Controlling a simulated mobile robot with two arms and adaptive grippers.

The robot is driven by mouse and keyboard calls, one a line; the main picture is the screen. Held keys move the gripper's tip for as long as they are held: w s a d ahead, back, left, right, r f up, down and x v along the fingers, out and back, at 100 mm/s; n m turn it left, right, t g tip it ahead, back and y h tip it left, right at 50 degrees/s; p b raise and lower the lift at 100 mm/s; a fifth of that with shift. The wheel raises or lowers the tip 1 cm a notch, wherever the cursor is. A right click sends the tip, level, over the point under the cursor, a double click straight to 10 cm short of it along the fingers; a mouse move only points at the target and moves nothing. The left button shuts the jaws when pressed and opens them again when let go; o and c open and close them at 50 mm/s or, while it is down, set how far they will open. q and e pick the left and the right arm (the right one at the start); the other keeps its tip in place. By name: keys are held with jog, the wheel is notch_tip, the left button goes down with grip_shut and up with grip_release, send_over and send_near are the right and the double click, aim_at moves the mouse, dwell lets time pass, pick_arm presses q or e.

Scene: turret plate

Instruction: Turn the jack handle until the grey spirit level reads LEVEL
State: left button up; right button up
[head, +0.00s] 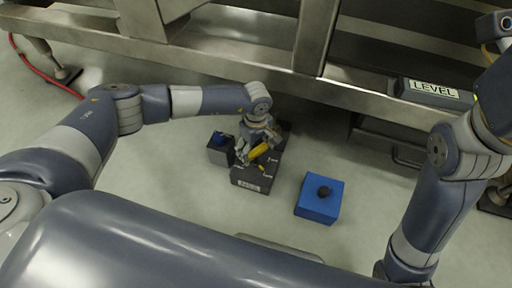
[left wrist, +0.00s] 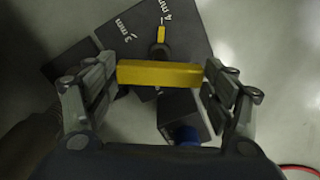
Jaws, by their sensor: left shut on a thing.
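The jack is a dark box (head: 256,172) on the floor in the middle of the head view. Its yellow handle (head: 259,150) lies between the fingers of my left gripper (head: 256,148). In the left wrist view the handle (left wrist: 160,74) spans crosswise between both fingertips, and the gripper is shut on it. The box top (left wrist: 190,30) carries "3 mm" and "4 mm" marks, with a small yellow pointer (left wrist: 161,34) near them. The grey spirit level (head: 425,93) sits on the metal frame at the right and shows the word LEVEL. My right gripper is outside the views.
A blue box (head: 318,200) with a dark knob stands on the floor right of the jack. A small dark box (head: 219,150) with a blue top part stands left of it. The metal frame (head: 250,75) runs across behind. A red cable (head: 45,72) lies at far left.

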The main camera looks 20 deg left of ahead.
pick_arm(q)
jog(key=o, duration=1)
jog(key=shift+f, duration=0.1)
jog(key=shift+o, duration=0.2)
notch_tip(320, 180, up, 12)
dwell(0.4)
